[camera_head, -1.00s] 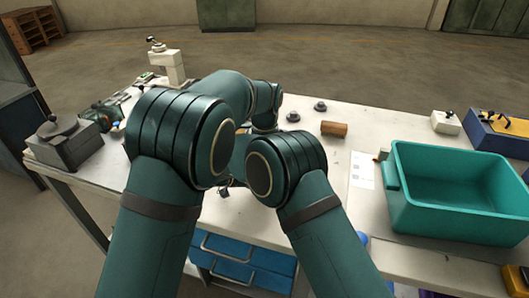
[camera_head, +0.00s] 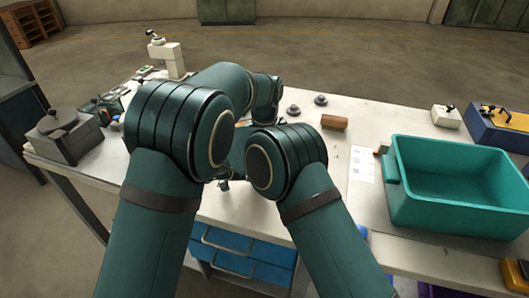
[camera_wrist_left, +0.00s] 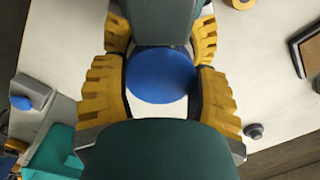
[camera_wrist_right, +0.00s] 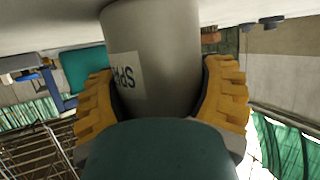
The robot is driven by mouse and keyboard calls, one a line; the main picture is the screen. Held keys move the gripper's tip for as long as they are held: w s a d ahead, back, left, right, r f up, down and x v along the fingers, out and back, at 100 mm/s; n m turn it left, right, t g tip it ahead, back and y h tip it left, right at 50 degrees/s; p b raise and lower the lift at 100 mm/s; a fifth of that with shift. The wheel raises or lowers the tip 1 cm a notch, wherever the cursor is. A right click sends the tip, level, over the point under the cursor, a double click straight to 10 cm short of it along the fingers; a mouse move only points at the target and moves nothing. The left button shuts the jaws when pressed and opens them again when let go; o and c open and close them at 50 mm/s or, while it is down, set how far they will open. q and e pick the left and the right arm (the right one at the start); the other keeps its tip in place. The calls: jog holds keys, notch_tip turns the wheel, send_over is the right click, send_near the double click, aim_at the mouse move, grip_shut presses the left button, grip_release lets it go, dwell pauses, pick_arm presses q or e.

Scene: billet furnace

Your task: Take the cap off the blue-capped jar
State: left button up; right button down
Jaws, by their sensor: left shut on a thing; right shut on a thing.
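The blue cap (camera_wrist_left: 160,76) is seen from above in the left wrist view. My left gripper (camera_wrist_left: 163,92) has its yellow fingers on both sides of the cap and is shut on it. The grey jar body (camera_wrist_right: 165,55), with a partly visible label (camera_wrist_right: 125,75), stands out in the right wrist view. My right gripper (camera_wrist_right: 163,95) is shut around the jar body. In the head view my arms hide the jar, cap and both grippers. I cannot tell whether the cap is still seated on the jar.
A teal bin (camera_head: 455,215) stands on the right of the white bench (camera_head: 235,205). A grey box (camera_head: 63,138) is at the left end. A white device (camera_head: 446,117) stands at the back right.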

pick_arm(q)
jog(key=n, duration=0.5)
jog(key=shift+n, duration=0.4)
jog(key=n, duration=0.4)
jog(key=o, duration=1.2)
jog(key=shift+o, duration=0.2)
